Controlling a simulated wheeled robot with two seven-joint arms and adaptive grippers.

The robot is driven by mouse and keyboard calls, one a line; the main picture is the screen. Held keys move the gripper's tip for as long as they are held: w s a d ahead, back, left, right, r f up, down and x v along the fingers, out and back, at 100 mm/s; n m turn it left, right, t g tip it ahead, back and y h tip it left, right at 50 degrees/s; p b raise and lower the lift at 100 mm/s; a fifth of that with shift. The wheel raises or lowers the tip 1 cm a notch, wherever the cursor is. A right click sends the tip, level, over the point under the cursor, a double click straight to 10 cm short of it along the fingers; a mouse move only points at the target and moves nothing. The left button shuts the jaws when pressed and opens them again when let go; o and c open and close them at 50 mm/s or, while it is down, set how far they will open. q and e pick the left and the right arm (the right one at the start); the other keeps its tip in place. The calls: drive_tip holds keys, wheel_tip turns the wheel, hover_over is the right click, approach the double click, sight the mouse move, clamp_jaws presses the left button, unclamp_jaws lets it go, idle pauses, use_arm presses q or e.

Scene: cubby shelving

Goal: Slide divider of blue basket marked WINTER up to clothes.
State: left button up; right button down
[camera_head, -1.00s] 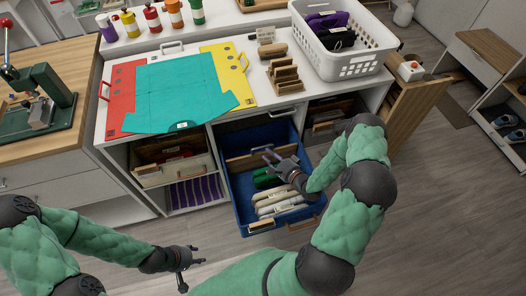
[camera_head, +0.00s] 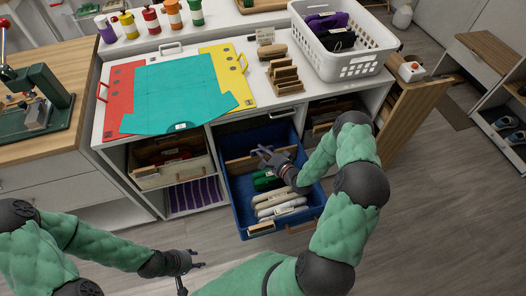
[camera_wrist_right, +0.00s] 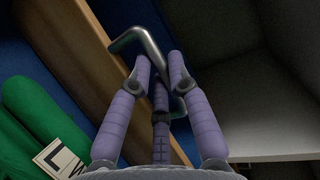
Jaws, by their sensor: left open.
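The blue basket (camera_head: 237,205) is pulled out of the shelving below the counter. A small tan label (camera_head: 261,227) is on its front, its text too small to read. Rolled green clothes (camera_head: 266,183) and cream ones (camera_head: 280,202) lie in its front part. The wooden divider (camera_head: 240,164) stands across it behind the clothes, with a gap between. In the right wrist view the divider (camera_wrist_right: 88,60) carries a bent metal handle (camera_wrist_right: 128,40). My right gripper (camera_wrist_right: 160,58) has its fingers around this handle, tips apart; contact is unclear. My left gripper (camera_head: 198,259) is open and empty, outside the basket.
A cream bin (camera_head: 150,180) and a purple-striped compartment (camera_head: 195,194) are left of the basket. The counter above holds a teal sheet (camera_head: 180,90) and a white basket (camera_head: 350,62). Floor right of the basket is clear.

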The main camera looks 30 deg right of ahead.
drive_tip(key=s, duration=0.3)
drive_tip(key=s+a+p, duration=0.1)
drive_tip(key=s, duration=0.2)
drive_tip(key=s+a+p, duration=0.1)
drive_tip(key=s, duration=0.3)
drive_tip(key=shift+a, duration=0.2)
drive_tip(key=c, duration=1.4)
unclamp_jaws()
drive_tip(key=shift+w, duration=0.1)
drive_tip(key=v, duration=1.2)
